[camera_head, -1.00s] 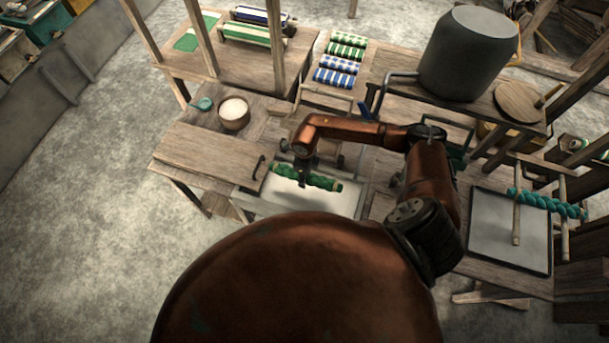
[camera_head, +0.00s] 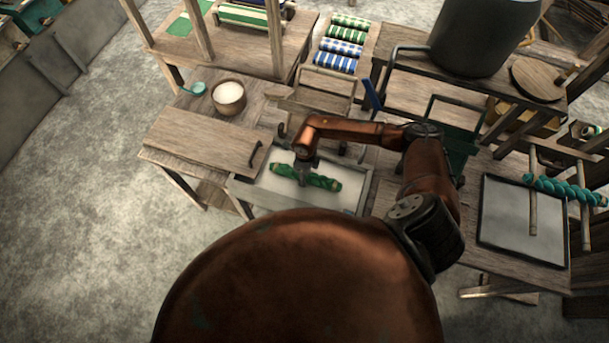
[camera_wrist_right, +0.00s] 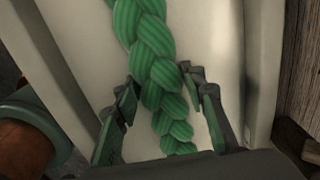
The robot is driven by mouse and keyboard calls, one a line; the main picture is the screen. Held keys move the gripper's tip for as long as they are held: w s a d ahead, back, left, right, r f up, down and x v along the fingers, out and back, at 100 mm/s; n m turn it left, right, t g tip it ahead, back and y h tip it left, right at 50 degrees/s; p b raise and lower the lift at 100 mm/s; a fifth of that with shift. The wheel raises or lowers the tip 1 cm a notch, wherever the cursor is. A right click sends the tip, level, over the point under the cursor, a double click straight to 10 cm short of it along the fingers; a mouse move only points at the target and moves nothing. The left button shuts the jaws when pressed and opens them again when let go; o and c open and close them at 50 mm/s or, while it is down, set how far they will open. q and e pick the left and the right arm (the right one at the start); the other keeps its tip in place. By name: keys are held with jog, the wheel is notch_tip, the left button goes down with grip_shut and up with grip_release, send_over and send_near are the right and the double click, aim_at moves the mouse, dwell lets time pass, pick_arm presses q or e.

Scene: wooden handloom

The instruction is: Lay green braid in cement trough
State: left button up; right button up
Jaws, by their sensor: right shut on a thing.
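The green braid (camera_head: 322,182) lies crosswise within the outline of the pale cement trough (camera_head: 262,194) in the head view. My right gripper (camera_head: 304,178) comes down on the braid from above, left of its middle. In the right wrist view the green braid (camera_wrist_right: 160,70) runs between the two fingers of my right gripper (camera_wrist_right: 158,84), which is shut on it. The pale trough (camera_wrist_right: 85,75) lies beneath. I cannot tell whether the braid touches the trough's floor. My left gripper is not in view.
A wooden board (camera_head: 200,142) with a dark handle lies left of the trough. A bowl of white stuff (camera_head: 229,96) stands behind it. A teal braid (camera_head: 565,190) rests on posts by a grey tray (camera_head: 520,220) at right. A big dark pot (camera_head: 485,35) stands back right.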

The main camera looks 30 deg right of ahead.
jog(key=shift+r, duration=0.1)
jog(key=o, duration=1)
notch_tip(320, 180, up, 12)
jog(key=shift+f, duration=0.1)
